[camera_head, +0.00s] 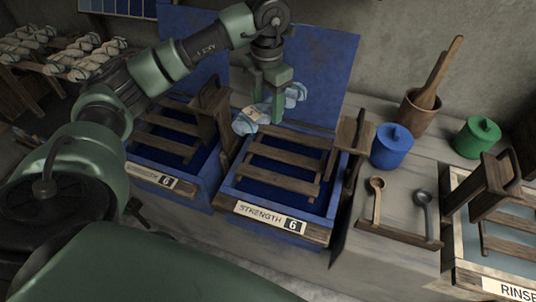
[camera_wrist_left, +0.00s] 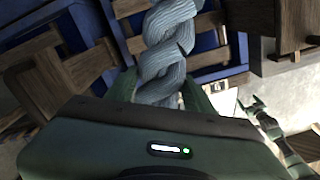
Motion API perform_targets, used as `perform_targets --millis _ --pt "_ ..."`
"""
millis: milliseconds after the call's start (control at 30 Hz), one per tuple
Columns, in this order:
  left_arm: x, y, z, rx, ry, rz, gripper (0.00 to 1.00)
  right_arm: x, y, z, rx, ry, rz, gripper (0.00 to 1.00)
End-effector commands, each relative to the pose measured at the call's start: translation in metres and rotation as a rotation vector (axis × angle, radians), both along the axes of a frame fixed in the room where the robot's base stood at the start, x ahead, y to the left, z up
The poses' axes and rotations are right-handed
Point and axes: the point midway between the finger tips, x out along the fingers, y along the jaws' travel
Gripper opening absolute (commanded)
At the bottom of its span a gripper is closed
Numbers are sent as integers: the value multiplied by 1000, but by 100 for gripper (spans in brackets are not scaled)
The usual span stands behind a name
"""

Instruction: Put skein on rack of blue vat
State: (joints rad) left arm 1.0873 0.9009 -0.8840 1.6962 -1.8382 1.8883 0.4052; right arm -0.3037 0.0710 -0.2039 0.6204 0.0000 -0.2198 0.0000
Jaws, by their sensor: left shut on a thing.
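My left gripper (camera_head: 270,112) is shut on a twisted pale blue skein (camera_head: 245,121), which hangs out on both sides of the fingers. In the left wrist view the skein (camera_wrist_left: 168,50) runs up from between the fingers (camera_wrist_left: 168,98). The gripper is above the back of the blue vat marked STRENGTH 6 (camera_head: 228,192). That vat's wooden slatted rack (camera_head: 279,159) looks bare. I cannot tell the gap between skein and rack. A green pronged part (camera_wrist_left: 265,118) at the right of the wrist view may be my right gripper; its opening is unclear.
A second blue vat (camera_head: 165,182) with slats stands to the left. To the right are a blue lidded jar (camera_head: 391,146), two ladles (camera_head: 376,198), a green jar (camera_head: 478,138), a mortar (camera_head: 417,112) and the rinse vat (camera_head: 464,283). Pale skeins (camera_head: 85,58) lie far left.

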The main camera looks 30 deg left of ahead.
Motion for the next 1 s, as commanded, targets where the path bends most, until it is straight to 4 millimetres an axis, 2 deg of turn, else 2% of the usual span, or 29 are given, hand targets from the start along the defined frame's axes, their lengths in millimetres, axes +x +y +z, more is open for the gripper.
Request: perform_targets --millis 33,100,200,367,467,800,1000 --pt "5 3 4 -1 -4 109 5 0 -1 -8 -1 0 0 91" --pt "9 8 12 -1 -3 250 5 0 -3 -12 -3 -1 0 91" --pt "12 12 20 -1 -1 390 5 1 -6 -14 -7 -1 -1 91" --pt "13 14 17 2 4 481 5 2 -10 -14 -12 -3 -2 91" --pt "12 14 -3 3 8 485 5 2 -10 -11 -12 -3 -2 91" --pt "11 14 -93 3 7 483 5 3 -10 -1 -12 -4 -2 91" --pt "12 14 -126 2 4 482 5 3 -10 2 -12 -4 -2 91"
